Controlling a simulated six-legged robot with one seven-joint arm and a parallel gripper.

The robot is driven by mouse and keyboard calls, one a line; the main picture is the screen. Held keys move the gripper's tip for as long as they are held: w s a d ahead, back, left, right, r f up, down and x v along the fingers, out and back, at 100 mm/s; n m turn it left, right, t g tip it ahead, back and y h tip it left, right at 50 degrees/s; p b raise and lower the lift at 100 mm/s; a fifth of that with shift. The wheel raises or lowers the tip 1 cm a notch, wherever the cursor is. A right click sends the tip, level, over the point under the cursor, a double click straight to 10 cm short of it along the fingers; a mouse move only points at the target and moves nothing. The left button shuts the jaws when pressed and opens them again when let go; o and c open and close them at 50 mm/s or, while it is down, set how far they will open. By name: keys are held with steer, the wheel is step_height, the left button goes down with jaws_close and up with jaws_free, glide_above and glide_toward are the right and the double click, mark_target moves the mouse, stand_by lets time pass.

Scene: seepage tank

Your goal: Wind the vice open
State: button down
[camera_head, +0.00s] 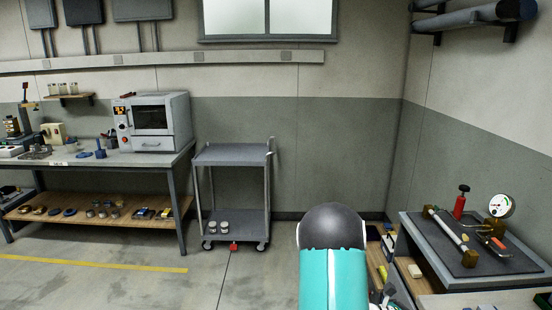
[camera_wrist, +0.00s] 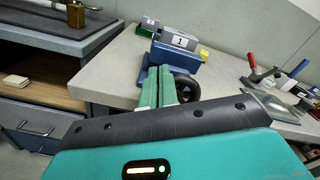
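In the wrist view a blue vice (camera_wrist: 172,62) stands on a pale bench top, with a grey block marked "1" (camera_wrist: 180,41) at its top. A black round handwheel (camera_wrist: 187,87) is on its near side, partly hidden by my fingers. My gripper (camera_wrist: 160,72) reaches toward the vice, its two green fingers close together with only a thin dark line between them. The tips are in front of the vice, left of the visible part of the wheel. Whether they touch it or pinch anything is hidden. The head view shows neither the vice nor my fingers.
Beside the vice are a grey block marked "3" (camera_wrist: 149,24) and a yellow piece (camera_wrist: 204,54). Red- and blue-handled tools (camera_wrist: 262,72) lie to the right. A gauge bench (camera_head: 470,265) is at right in the head view; a cart (camera_head: 232,155) stands by the wall.

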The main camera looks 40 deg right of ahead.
steer(key=shift+f, duration=0.3)
stand_by(0.4)
steer(key=shift+w+d, duration=0.1)
steer(key=v, duration=0.6)
steer(key=shift+w+d+r, duration=0.2)
steer(key=shift+w+r, duration=0.1)
steer(key=shift+s, duration=0.1)
steer(key=s+d+r, duration=0.2)
steer(key=s, duration=0.4)
steer(key=shift+s, duration=0.35)
stand_by(0.8)
